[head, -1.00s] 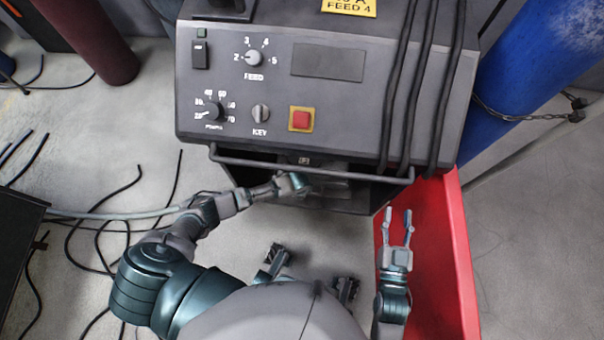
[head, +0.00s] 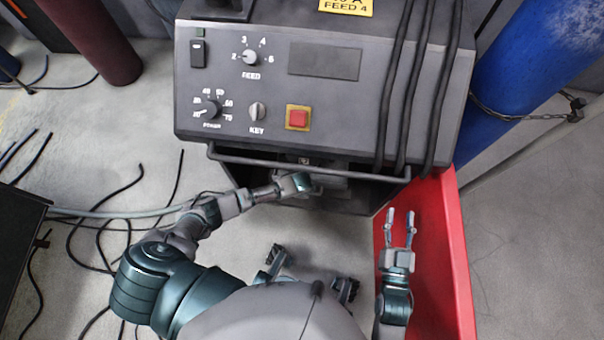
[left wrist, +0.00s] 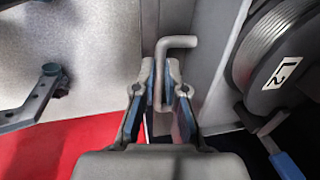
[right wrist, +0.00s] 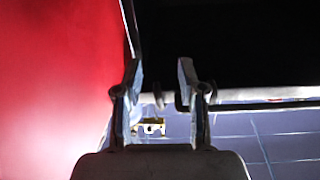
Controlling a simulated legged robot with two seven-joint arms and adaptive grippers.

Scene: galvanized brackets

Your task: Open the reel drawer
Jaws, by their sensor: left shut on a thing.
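The grey welding machine (head: 330,100) stands in front of me. Its dark lower bay (head: 350,192) lies under a front rail, and the drawer's edges are hard to make out there. My left gripper (head: 308,183) is at this bay. In the left wrist view it is shut on a grey bent rod handle (left wrist: 178,42), whose hooked end stands out past the fingertips. A dark reel marked L2 (left wrist: 283,70) shows to the right of the handle. My right gripper (head: 402,214) is open and empty, above the red cabinet; its parted fingers also show in the right wrist view (right wrist: 160,75).
The front rail (head: 300,166) and several black cables (head: 408,100) run across the machine's front. A red cabinet (head: 450,240) stands at the right, below a blue cylinder (head: 535,75). Loose cables (head: 110,215) lie on the floor at left.

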